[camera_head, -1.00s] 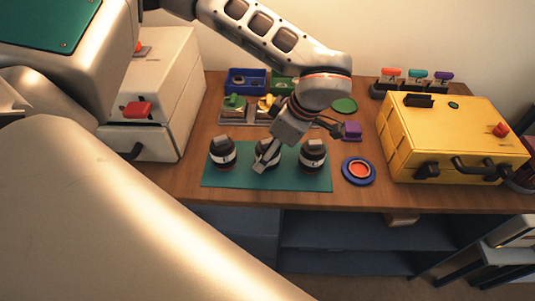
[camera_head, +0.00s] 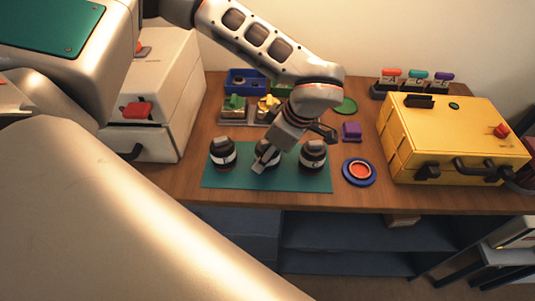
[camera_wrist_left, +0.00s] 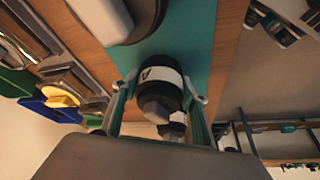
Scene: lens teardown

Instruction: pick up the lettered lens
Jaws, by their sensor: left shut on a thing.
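Three dark lenses with pale lettered bands stand in a row on a teal mat (camera_head: 215,182). My left gripper (camera_head: 264,160) reaches down onto the middle lens (camera_head: 272,157) and is shut on it. In the left wrist view, this black lens (camera_wrist_left: 160,75) sits between the two fingers of my gripper (camera_wrist_left: 160,92); its white band carries a letter like an A or V. The left lens (camera_head: 222,155) and the right lens (camera_head: 313,158) stand apart on either side. My fingers partly hide the middle lens in the head view. My right gripper is not in view.
A blue round dish with a red centre (camera_head: 359,171) lies right of the mat. A yellow case (camera_head: 440,130) stands further right. A white box (camera_head: 165,90) stands left. Small trays, a blue bin (camera_head: 240,84) and a purple block (camera_head: 351,131) are behind.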

